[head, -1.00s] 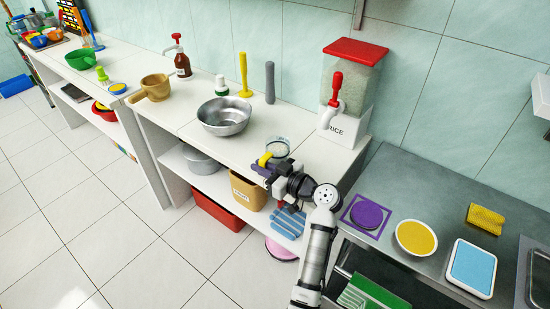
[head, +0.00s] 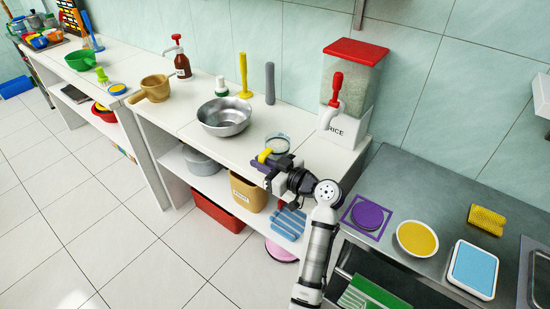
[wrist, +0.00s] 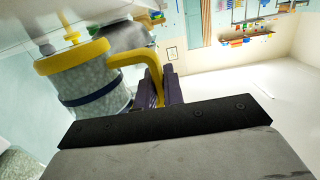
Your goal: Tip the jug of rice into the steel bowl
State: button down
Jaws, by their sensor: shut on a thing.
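The jug (head: 279,142) is clear with a dark band, a yellow rim and a yellow handle. It is at the counter's front edge, and pale rice shows through its wall in the wrist view (wrist: 95,83). My gripper (head: 265,160) is shut on the yellow handle; its purple fingers also show in the wrist view (wrist: 160,88). The jug looks roughly upright; its height above the counter is hard to judge. The steel bowl (head: 224,118) stands on the counter to the jug's left, apart from it. The bowl's inside looks empty.
The red-lidded rice dispenser (head: 348,95) stands right of the jug. A wooden pot (head: 154,88) is farther left. Counter between jug and bowl is clear.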

aim_at(261, 156)
jog(key=shift+r+p, duration=0.85)
jog(key=shift+r, duration=1.4)
jog(key=shift+s+f, duration=0.1)
